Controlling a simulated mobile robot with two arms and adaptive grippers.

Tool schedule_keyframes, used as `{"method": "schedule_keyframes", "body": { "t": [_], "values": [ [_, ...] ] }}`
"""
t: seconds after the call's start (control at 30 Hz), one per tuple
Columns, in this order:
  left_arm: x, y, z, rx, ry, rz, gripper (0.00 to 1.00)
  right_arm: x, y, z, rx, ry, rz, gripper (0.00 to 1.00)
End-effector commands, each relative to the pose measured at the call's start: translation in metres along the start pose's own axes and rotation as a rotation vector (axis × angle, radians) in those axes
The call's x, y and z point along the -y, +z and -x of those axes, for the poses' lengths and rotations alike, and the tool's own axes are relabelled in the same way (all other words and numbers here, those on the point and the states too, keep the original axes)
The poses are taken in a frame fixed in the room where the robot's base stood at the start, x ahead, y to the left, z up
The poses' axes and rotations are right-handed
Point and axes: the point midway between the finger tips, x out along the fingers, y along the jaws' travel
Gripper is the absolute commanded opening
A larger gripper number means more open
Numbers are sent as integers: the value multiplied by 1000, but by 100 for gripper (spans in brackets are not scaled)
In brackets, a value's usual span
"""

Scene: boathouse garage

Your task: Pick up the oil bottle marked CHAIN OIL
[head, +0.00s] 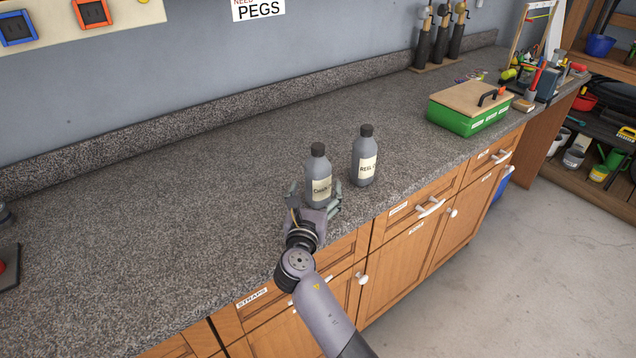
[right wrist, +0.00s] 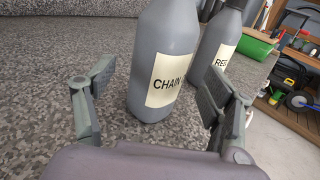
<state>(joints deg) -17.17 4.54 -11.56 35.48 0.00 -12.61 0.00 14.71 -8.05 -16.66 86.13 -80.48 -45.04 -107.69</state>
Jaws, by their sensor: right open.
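The grey CHAIN OIL bottle (head: 318,172) with a dark cap and cream label stands upright on the speckled counter in the head view. In the right wrist view the CHAIN OIL bottle (right wrist: 160,50) stands between my open fingers, its top cut off by the frame. My right gripper (head: 315,195) is open around the lower part of the bottle; its fingers (right wrist: 155,95) show a gap on the left side, and I cannot tell whether the right one touches. My left gripper is not in view.
A similar grey bottle marked REEL (head: 364,160) stands close to the right, also in the right wrist view (right wrist: 218,45). A green box (head: 458,120) with a wooden lid sits further right. The counter (head: 170,200) to the left is largely clear.

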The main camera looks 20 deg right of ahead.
Motion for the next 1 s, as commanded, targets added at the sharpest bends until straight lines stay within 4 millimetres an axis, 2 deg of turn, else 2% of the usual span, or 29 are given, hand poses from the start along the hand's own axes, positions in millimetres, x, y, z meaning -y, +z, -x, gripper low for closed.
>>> {"method": "schedule_keyframes", "body": {
  "t": [0.1,0.23,0.57,1.0],
  "values": [
    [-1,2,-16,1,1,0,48,0,-4,-20,3,-1,-2,76],
    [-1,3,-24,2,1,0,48,0,-2,-37,2,0,-1,76],
    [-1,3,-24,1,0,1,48,0,0,-43,0,1,-1,75],
    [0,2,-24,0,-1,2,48,0,0,-43,0,0,-1,46]
  ]
}}
